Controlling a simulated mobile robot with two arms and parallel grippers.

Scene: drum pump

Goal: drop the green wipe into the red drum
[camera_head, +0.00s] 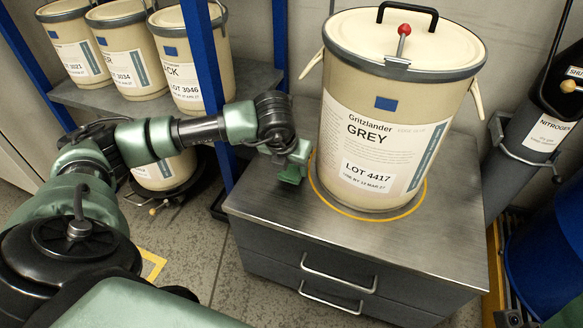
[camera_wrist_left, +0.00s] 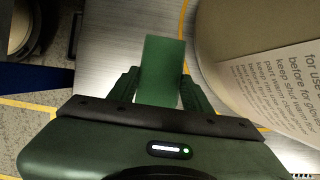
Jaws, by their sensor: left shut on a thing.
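My left gripper (camera_head: 295,162) is shut on the green wipe (camera_wrist_left: 162,68), which sticks out flat between the fingers in the left wrist view. The gripper (camera_wrist_left: 160,92) is beside the lower left side of a cream drum (camera_head: 385,125) labelled GREY, just above the cabinet top. No red drum is in view; the only red is a ball knob (camera_head: 404,30) on the cream drum's lid. My right gripper is not in view.
The GREY drum stands inside a yellow ring on a grey drawer cabinet (camera_head: 430,245). Several cream drums (camera_head: 130,50) stand on a shelf behind a blue post (camera_head: 203,60). A dark nitrogen cylinder (camera_head: 535,115) is at the right. Bare cabinet top lies in front of the drum.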

